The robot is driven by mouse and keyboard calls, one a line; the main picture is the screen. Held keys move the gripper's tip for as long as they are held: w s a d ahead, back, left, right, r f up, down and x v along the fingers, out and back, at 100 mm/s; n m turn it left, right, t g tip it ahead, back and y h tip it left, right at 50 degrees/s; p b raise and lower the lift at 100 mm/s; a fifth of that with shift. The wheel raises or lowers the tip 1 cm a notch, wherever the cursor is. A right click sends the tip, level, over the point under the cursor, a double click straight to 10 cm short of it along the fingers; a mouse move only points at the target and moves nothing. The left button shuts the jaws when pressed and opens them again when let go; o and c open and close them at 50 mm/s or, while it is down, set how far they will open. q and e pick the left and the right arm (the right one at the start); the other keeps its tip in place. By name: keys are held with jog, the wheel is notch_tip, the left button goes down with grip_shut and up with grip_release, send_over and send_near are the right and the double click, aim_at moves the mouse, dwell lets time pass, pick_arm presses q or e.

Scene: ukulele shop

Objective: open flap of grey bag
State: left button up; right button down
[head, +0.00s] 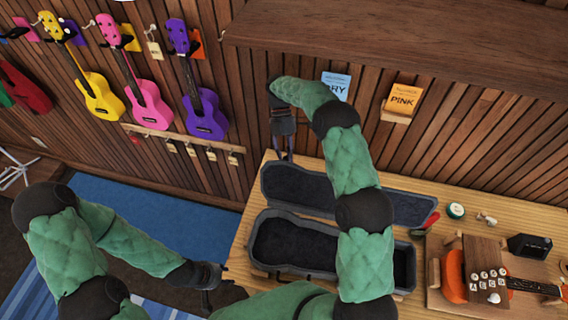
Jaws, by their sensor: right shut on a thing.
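The grey bag (262,216), a dark grey ukulele case, lies on the wooden table. Its flap (315,192) is raised and swung back toward the wall, showing the dark, empty-looking inside. My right arm crosses in front and hides part of the flap and interior. My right gripper (283,154) points down at the flap's far left edge and is shut on it; the exact contact is hard to see. My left gripper (212,290) is low beside the table's left edge, apart from the bag; its fingers are too dark to read.
A wooden shelf (400,40) overhangs the back. Colourful ukuleles hang on the wall.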

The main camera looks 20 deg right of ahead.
jog(key=shift+w+d+f, duration=0.15)
jog(key=shift+w+f, duration=0.05)
jog(key=shift+f, duration=0.25)
jog(key=shift+w+d+f, duration=0.15)
jog(key=shift+f, duration=0.3)
jog(key=shift+w+d+f, duration=0.1)
jog(key=c, duration=1.1)
grip_release()
jog(key=shift+o, duration=0.8)
jog(key=shift+w, duration=0.15)
jog(key=shift+r, duration=0.25)
jog(key=shift+r, duration=0.1)
notch_tip(320, 180, up, 10)
